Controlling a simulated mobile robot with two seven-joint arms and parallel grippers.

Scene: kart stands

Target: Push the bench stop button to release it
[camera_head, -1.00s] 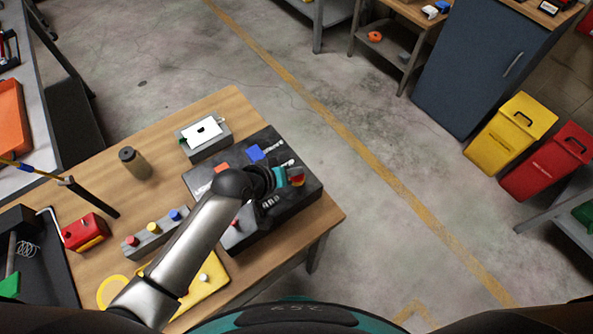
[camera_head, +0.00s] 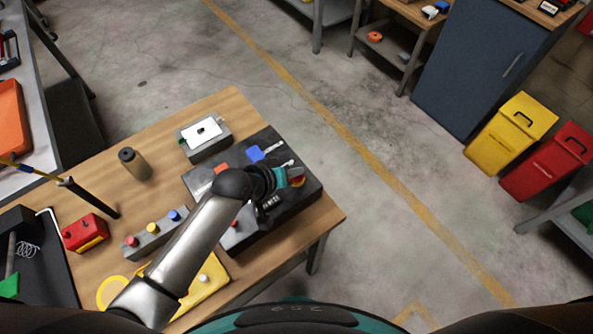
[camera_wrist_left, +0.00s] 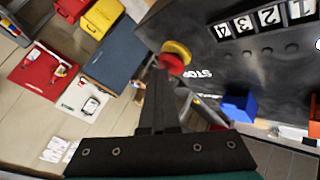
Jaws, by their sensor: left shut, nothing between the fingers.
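The stop button (camera_head: 299,182) is a red cap on a yellow ring, at the right end of the black bench panel (camera_head: 265,219). In the left wrist view the button (camera_wrist_left: 176,57) stands beside white "STOP" lettering. My left gripper (camera_head: 291,176) is over that end of the panel, its fingers together with nothing between them. In the left wrist view the closed fingers (camera_wrist_left: 157,78) point up toward the button and end just left of and below it. I cannot tell whether they touch it. My right gripper is not in view.
The wooden bench (camera_head: 112,168) also holds a grey box (camera_head: 205,147), a dark cylinder (camera_head: 133,163) and a small button strip (camera_head: 155,236). Open floor lies right of the bench.

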